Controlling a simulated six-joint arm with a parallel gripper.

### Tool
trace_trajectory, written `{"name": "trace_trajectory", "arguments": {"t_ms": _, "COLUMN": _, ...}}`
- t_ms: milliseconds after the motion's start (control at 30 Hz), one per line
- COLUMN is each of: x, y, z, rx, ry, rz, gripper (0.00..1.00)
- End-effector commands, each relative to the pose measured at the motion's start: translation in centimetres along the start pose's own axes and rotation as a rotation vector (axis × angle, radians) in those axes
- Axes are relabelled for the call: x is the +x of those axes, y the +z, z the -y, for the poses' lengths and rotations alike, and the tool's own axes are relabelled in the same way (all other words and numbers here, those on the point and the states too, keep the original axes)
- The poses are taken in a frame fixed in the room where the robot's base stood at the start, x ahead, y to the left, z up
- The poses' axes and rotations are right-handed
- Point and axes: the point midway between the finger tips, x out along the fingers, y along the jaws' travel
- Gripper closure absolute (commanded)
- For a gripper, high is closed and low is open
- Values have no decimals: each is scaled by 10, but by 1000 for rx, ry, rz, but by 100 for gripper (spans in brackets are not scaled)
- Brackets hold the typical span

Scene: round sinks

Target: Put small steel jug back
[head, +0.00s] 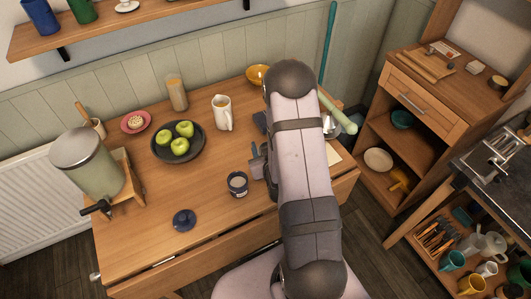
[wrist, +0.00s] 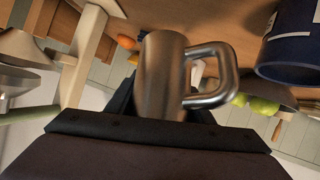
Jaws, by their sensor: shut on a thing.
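The small steel jug (wrist: 163,70) fills the middle of the wrist view, a brushed-metal cup with its loop handle (wrist: 218,75) to the right. My gripper (wrist: 165,112) is shut on it, with dark fingers on either side of its body. The jug's far end is turned away, so its inside is hidden. In the head view my gripper (head: 259,162) shows only partly at the left edge of my arm, over the wooden table (head: 140,255). The jug is hidden behind my arm there.
A dark open canister (head: 237,184) stands close left of my gripper; it also shows in the wrist view (wrist: 291,45). Its likely lid (head: 184,219) lies front left. A white jug (head: 222,113), a bowl of green apples (head: 178,155) and a dispenser (head: 87,163) stand further left.

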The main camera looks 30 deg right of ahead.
Motion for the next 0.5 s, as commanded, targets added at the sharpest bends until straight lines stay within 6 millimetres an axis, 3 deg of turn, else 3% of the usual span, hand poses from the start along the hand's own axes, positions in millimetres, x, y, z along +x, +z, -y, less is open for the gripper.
{"name": "trace_trajectory", "arguments": {"t_ms": 233, "x": -12, "y": -36, "z": -36, "rx": 54, "ry": 21, "rz": 75, "gripper": 88}}
{"name": "trace_trajectory", "arguments": {"t_ms": 500, "x": -3, "y": -75, "z": -56, "rx": 74, "ry": -10, "rz": 128, "gripper": 88}}
